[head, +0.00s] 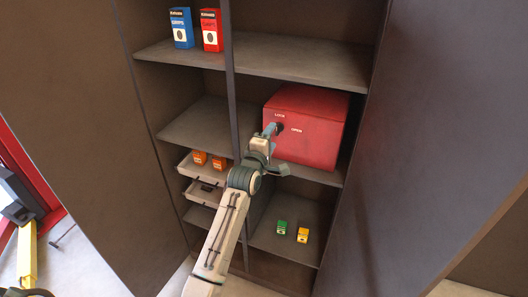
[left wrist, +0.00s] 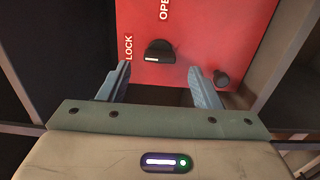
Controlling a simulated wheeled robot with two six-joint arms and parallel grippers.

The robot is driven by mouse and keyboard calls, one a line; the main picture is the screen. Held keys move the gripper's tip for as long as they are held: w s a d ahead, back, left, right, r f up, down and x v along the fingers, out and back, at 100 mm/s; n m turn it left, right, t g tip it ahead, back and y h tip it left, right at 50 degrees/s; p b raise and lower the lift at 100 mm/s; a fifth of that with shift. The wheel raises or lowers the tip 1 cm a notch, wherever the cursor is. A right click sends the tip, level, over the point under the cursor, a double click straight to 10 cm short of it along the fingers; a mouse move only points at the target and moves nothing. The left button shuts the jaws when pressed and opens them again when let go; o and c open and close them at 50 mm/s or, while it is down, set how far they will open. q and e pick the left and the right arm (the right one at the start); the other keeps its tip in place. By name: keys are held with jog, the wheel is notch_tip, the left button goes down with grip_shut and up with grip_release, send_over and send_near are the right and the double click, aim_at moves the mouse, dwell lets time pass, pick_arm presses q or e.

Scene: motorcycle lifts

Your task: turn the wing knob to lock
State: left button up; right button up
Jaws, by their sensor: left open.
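The wing knob (left wrist: 159,50) is a small black knob with a light mark, on the face of a red box (head: 318,143). In the left wrist view, the word LOCK is left of the knob and OPEN is above it. My left gripper (head: 270,129) is in front of the box face and partly hides the knob in the head view. In the left wrist view, my left gripper (left wrist: 160,68) is open and empty, its fingers apart either side of and just below the knob. I cannot tell whether they reach its depth. My right gripper is out of view.
The box stands on a cabinet shelf (head: 190,127) between open doors (head: 435,130). A small dark peg (left wrist: 221,78) is beside the right finger.

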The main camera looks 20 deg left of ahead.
pick_arm(q)
jog(key=s+b, duration=0.1)
jog(key=s, duration=0.6)
jog(key=shift+a+b, duration=0.15)
jog(key=shift+b, duration=0.25)
jog(key=s+a+f+m+g+b, duration=0.1)
jog(key=s+f+m+g, duration=0.3)
jog(key=f, duration=1.2)
jog(key=s+a+f+m+g+b, duration=0.15)
jog(key=s+f, duration=0.35)
jog(key=f, duration=1.1)
jog(key=s+a+f+m+g, duration=0.1)
jog(key=s+f+m+g, duration=0.3)
jog(key=f, duration=1.2)
jog(key=s+a+f+m+g+y, duration=0.1)
jog(key=s+a+f+m+g, duration=0.2)
jog(key=s+f, duration=1.55)
jog(key=s+f+m+g+b, duration=0.1)
jog(key=s+f, duration=0.3)
jog(key=s, duration=1)
jog(key=s+a+f+m+g, duration=0.1)
jog(key=s+f+m+g, duration=0.2)
jog(key=s, duration=1)
jog(key=shift+s+a+f+m+b, duration=0.3)
jog(key=shift+s+f+m+b, duration=0.05)
jog(key=shift+f+m, duration=0.5)
